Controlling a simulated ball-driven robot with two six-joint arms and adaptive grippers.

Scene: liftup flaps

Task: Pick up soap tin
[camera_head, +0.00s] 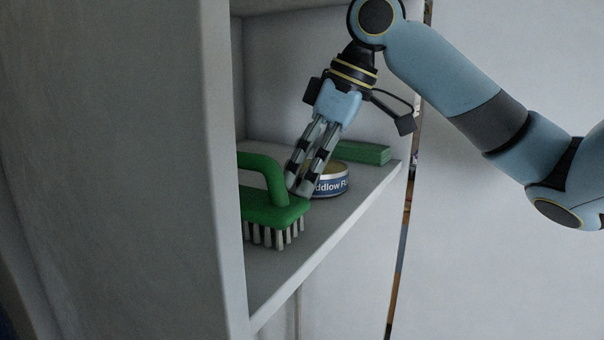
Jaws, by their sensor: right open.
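The soap tin is a low round tin (332,184) with a blue label and a yellowish rim, standing on the cabinet shelf. Part of its label text shows; its left side is hidden behind my right gripper and the brush. My right gripper (302,190) reaches down from the upper right into the cabinet. Its fingers are open and their tips are in front of the tin's left part, close to the brush handle. I cannot tell whether they touch either one. My left gripper is not in view.
A green scrubbing brush (278,208) with pale bristles stands left of the tin, near the shelf's front edge. A green block (362,152) lies behind the tin. The cabinet side wall (224,170) closes off the left. The bare shelf (330,222) shows in front.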

